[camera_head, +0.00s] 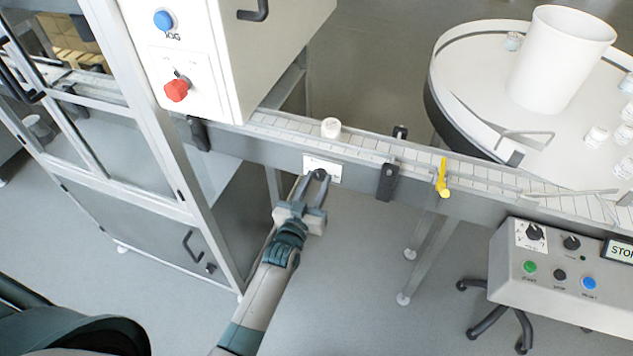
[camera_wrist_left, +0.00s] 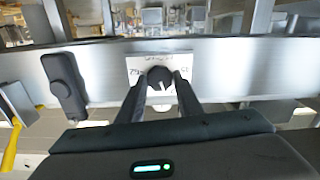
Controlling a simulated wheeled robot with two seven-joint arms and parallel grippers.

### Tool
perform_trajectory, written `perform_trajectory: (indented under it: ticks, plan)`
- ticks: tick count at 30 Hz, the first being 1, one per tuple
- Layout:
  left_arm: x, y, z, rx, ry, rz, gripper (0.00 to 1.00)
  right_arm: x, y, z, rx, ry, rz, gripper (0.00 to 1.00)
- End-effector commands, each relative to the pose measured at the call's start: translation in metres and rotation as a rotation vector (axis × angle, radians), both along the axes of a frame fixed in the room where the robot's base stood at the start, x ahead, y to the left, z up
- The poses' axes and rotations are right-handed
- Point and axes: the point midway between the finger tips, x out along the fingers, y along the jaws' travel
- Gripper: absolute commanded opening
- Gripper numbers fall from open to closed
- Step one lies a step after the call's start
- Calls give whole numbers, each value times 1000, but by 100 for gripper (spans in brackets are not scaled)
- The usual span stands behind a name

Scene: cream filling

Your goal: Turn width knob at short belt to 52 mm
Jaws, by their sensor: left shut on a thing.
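The short belt (camera_head: 270,122) runs from the machine cabinet toward the round table. The width knob (camera_wrist_left: 158,78) is a dark round knob with a light pointer mark, on a white scale plate (camera_wrist_left: 135,67) on the belt's side rail. The plate also shows in the head view (camera_head: 334,172). My left gripper (camera_head: 310,180) is shut on the knob, one finger on each side; in the left wrist view the fingertips (camera_wrist_left: 159,86) flank it. The scale numbers are too small to read surely. My right gripper is not in view.
A white jar (camera_head: 331,127) stands on the belt. A black clamp (camera_head: 387,182) and a yellow lever (camera_head: 442,180) are on the rail to the right. A control box (camera_head: 560,275) stands at lower right, and a round table (camera_head: 470,95) holds a white bucket (camera_head: 560,60).

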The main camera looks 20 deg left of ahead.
Motion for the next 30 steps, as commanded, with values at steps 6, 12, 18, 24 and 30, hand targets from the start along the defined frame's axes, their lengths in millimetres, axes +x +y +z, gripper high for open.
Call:
perform_trajectory:
  ticks: [6,12,18,24,30]
  plan:
    - [-1,0,-2,-7,3,0,10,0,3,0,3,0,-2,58]
    - [-1,0,-2,-6,4,0,37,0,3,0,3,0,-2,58]
    - [0,0,-1,-5,2,0,51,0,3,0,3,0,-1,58]
    - [-1,0,-1,-5,1,0,51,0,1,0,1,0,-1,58]
    - [-10,0,-2,-5,2,0,51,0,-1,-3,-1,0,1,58]
